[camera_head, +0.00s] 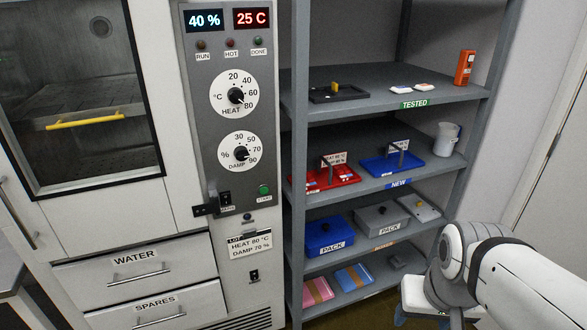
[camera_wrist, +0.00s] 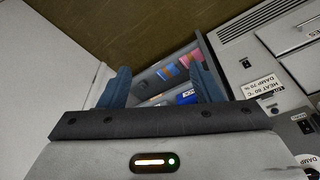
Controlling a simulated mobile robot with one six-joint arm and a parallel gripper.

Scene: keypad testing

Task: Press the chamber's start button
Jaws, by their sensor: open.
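The chamber's start button (camera_head: 264,190) is a small round green button on the grey control panel, with a START label below it. It sits to the right of a black rocker switch (camera_head: 225,198). The heat knob (camera_head: 236,96) points to lower right, near 80. The damp knob (camera_head: 240,153) also points rightward; its exact setting is hard to read. The displays (camera_head: 228,19) read 40 % and 25 C. In the wrist view, my gripper (camera_wrist: 163,84) has its two blue fingers apart with nothing between them. It is away from the button, low at the right by the shelves.
The chamber door (camera_head: 175,178) is closed, with a dark latch (camera_head: 207,209) beside the panel. A card (camera_head: 250,244) reads HEAT 80 °C, DAMP 70 %. A grey shelf rack (camera_head: 300,128) with trays and boxes stands right of the panel. Drawers (camera_head: 135,268) lie below the chamber.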

